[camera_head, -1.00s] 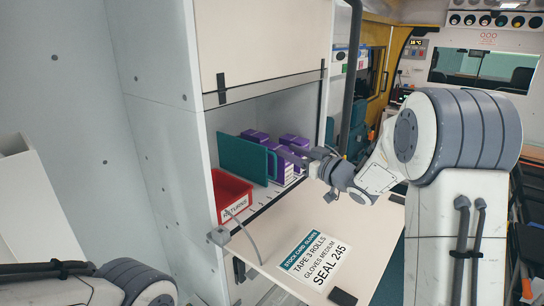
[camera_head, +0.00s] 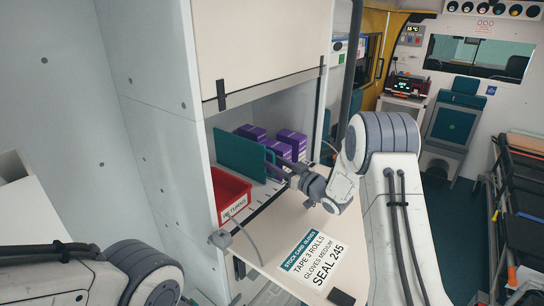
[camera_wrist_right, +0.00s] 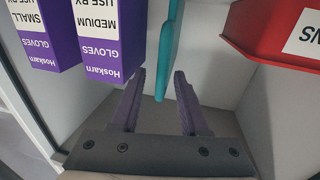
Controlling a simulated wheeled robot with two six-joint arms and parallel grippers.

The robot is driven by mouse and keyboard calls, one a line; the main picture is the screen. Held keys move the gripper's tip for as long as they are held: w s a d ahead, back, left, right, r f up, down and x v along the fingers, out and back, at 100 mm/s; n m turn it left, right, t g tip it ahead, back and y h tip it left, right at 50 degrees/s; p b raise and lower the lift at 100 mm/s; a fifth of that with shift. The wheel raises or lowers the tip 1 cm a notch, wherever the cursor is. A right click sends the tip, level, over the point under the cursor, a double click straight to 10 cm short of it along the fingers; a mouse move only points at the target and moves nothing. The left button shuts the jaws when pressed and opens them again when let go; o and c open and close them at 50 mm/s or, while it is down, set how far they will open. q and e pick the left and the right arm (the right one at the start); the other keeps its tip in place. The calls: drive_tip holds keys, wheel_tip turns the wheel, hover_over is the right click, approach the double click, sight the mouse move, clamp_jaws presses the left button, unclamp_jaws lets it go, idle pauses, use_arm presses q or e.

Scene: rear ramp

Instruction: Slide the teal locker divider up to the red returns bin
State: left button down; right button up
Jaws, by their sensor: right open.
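The teal locker divider (camera_head: 238,152) stands upright in the open locker, between the red returns bin (camera_head: 231,190) and the purple glove boxes (camera_head: 292,143). There is a gap between divider and bin. My right gripper (camera_head: 276,164) is open at the divider's near edge. The bin (camera_wrist_right: 285,30) is to the right there and glove boxes (camera_wrist_right: 103,40) to the left. My left gripper is out of view; only its arm shows.
A pale fold-down shelf (camera_head: 275,225) with a stock card (camera_head: 315,260) lies in front of the locker. A grey cable (camera_head: 240,232) hangs near the bin's front. The locker's side wall (camera_head: 165,150) stands left. The floor between divider and bin looks clear.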

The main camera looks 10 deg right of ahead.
drive_tip(key=shift+x, duration=0.75)
clamp_jaws()
drive_tip(key=shift+w+d+r, duration=0.1)
drive_tip(key=shift+d+r, duration=0.05)
drive_tip(key=shift+d, duration=0.05)
idle(0.7)
